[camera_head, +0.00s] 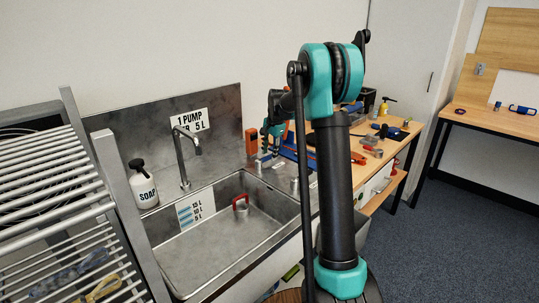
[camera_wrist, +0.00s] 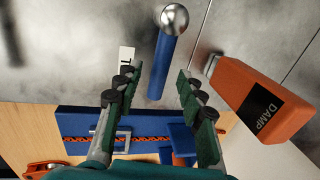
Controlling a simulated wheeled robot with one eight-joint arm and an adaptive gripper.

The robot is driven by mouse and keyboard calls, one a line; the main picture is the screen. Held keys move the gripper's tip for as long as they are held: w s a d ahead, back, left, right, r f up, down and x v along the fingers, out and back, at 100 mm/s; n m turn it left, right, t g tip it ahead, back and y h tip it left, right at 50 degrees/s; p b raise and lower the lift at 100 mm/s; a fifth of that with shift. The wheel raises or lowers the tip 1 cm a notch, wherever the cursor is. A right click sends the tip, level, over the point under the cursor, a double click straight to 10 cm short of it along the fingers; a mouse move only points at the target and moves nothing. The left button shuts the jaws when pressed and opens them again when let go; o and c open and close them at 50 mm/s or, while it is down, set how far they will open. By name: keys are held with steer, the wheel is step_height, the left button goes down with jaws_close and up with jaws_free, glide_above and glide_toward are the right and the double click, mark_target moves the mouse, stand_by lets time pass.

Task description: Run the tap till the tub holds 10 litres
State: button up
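The steel tub (camera_head: 215,243) is sunk in the counter, with no water visible in it. A level plate (camera_head: 196,209) on its inner wall bears litre marks. A grey tap (camera_head: 183,158) arches over the tub; no stream shows. In the wrist view, a blue lever with a silver ball end (camera_wrist: 160,65) lies between or just past the fingertips of my gripper (camera_wrist: 158,72). The fingers are apart; contact with the lever cannot be told. My gripper (camera_head: 271,131) is right of the tap.
A slatted rack (camera_head: 50,180) is at left. A wooden bench with tools (camera_head: 395,135) is at right.

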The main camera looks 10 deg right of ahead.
steer(key=shift+f, duration=0.55)
jaws_close()
